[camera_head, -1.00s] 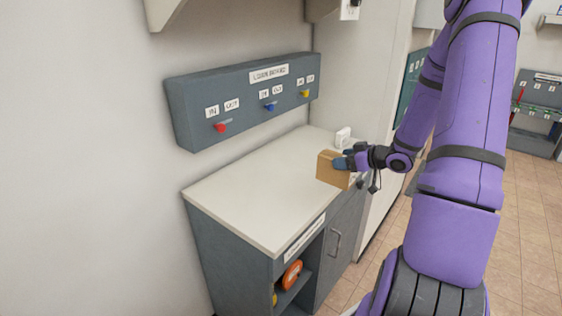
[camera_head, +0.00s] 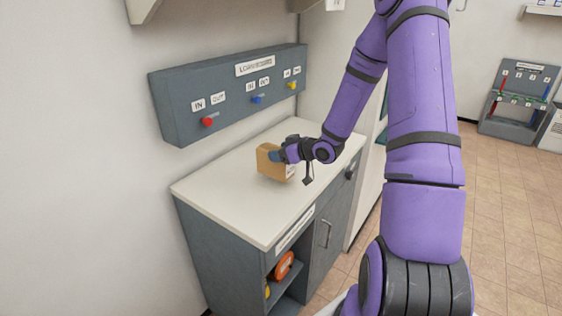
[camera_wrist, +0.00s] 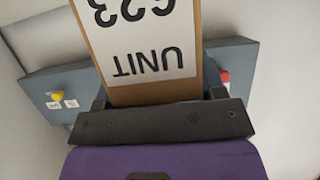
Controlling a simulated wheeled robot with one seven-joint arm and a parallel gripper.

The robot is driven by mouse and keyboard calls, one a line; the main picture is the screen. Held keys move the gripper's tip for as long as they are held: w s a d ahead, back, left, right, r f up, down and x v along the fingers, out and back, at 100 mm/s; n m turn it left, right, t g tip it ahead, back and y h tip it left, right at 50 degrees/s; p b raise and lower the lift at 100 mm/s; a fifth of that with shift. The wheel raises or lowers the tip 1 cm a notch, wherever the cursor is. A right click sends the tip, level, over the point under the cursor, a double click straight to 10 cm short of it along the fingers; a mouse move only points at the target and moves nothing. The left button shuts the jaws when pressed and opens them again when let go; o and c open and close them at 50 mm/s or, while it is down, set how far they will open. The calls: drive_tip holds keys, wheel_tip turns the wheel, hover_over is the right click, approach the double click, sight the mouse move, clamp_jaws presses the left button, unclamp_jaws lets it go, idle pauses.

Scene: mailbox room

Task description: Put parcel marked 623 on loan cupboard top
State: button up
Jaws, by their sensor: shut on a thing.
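The parcel marked 623 (camera_head: 268,163) is a brown box. In the wrist view the parcel (camera_wrist: 187,93) shows a white label reading "UNIT 623", upside down. My gripper (camera_head: 279,157) is shut on the parcel, with a finger against its side. The loan cupboard (camera_head: 230,243) is grey with a pale top (camera_head: 215,187). The parcel is over the middle of that top in the head view. I cannot tell whether its underside touches the surface.
A grey loan board (camera_head: 230,95) with red, blue and yellow knobs is on the wall behind the top. An orange round item (camera_head: 284,266) sits in the cupboard's open shelf. The top's front left is clear. A grey rack (camera_head: 518,100) stands far right.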

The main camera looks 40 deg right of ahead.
sight(278, 171)
drive_tip(key=shift+f, duration=1.75)
drive_tip(key=o, duration=1.2)
drive_tip(key=shift+f, duration=0.1)
